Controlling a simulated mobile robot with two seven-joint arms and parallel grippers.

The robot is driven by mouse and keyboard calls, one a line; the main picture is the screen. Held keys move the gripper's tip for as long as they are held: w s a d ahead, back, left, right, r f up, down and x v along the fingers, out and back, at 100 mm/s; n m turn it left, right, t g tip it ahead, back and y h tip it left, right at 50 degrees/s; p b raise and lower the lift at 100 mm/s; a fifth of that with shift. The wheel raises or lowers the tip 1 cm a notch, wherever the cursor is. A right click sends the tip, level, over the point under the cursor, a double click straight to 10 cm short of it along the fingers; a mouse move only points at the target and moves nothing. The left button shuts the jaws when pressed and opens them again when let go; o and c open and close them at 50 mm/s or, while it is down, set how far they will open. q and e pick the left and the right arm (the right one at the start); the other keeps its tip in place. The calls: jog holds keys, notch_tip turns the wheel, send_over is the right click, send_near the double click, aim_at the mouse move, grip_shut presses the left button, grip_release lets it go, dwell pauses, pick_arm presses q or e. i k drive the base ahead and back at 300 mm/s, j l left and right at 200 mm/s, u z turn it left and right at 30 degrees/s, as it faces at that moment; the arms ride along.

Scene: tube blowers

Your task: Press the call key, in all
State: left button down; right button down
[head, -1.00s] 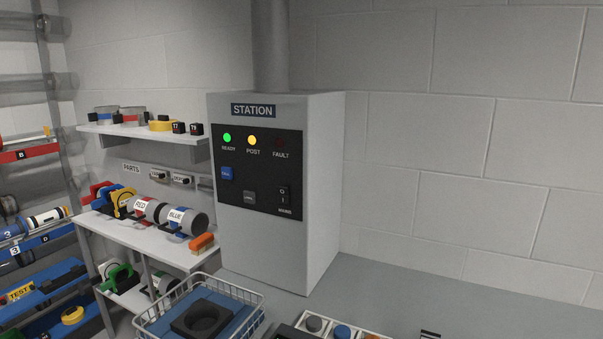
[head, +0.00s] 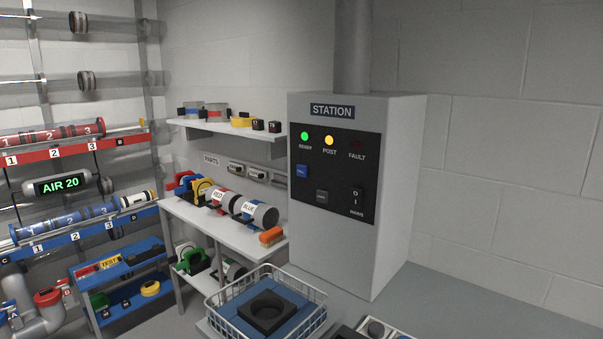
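The grey station box (head: 400,190) stands on the grey counter, with a pipe rising from its top. Its black panel (head: 345,205) carries a blue key (head: 302,171) at the left, which looks like the call key; its lettering is too small to read surely. A grey key (head: 322,197) sits lower in the middle, and a mains switch (head: 357,196) is at the right. The READY lamp (head: 305,136) is lit green and the POST lamp (head: 329,140) yellow; the FAULT lamp (head: 357,144) is dark. Neither of my grippers is in view.
A wire basket (head: 317,318) with a blue and black insert stands in front of the station. A parts bench (head: 225,235) with red and blue cylinders is at its left, below a shelf (head: 215,130). Tube racks and an "AIR 20" display (head: 63,184) are further left. The counter (head: 450,300) at right is clear.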

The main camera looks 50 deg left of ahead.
aim_at(302, 171)
jog(key=k+j, duration=0.2)
jog(key=j, duration=0.15)
jog(key=k+j, duration=0.2)
jog(key=j, duration=0.15)
jog(key=k+j, duration=0.45)
jog(key=j, duration=0.25)
